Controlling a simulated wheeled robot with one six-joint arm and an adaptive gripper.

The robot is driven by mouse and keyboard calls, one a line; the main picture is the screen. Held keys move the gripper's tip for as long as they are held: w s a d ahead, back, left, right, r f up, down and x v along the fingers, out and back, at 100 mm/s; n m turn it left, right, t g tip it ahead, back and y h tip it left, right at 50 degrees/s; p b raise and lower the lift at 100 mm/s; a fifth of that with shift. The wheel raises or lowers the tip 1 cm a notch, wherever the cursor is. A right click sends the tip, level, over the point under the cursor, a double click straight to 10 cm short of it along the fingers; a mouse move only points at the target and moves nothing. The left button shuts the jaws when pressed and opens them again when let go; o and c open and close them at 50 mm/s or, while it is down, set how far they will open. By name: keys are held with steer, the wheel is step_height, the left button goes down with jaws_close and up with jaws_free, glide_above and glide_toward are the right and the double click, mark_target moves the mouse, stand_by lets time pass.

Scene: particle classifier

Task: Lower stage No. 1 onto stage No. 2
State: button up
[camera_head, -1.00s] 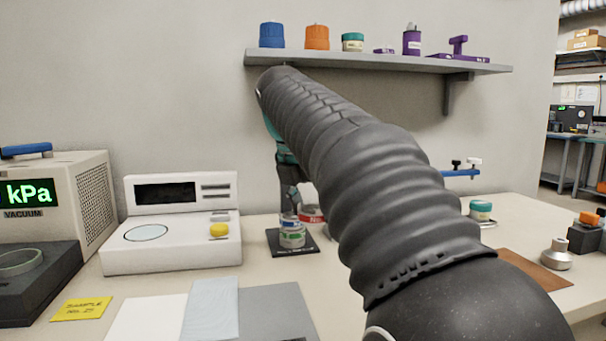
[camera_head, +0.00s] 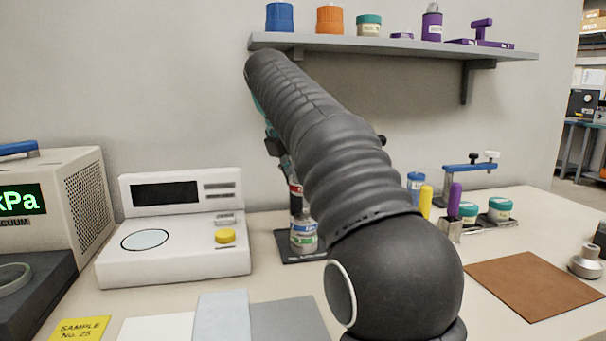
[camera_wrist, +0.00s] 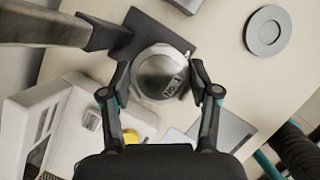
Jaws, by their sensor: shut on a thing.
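Stage No. 1 (camera_wrist: 163,72), a round metal cup with "No. 1" on its side, is between the fingers of my gripper (camera_wrist: 160,84) in the wrist view. The gripper is shut on it. In the head view a red-marked piece (camera_head: 296,189), apparently this stage, is partly hidden behind my arm. It is just above a short stack on a black mat (camera_head: 290,252). The stack has a blue-labelled ring, apparently stage No. 2 (camera_head: 311,228), over a green-labelled ring (camera_head: 303,243).
A white instrument (camera_head: 170,262) with a yellow knob stands left of the stack. Jars and coloured-handled tools (camera_head: 455,200) stand to the right. A shelf (camera_head: 400,45) with containers hangs above. A brown mat (camera_head: 530,285) lies bare at the right.

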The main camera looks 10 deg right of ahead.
mark_target(299, 194)
steer(key=shift+f, duration=2.25)
steer(key=shift+f, duration=0.5)
stand_by(0.3)
steer(key=o, duration=1.3)
steer(key=shift+r, duration=0.1)
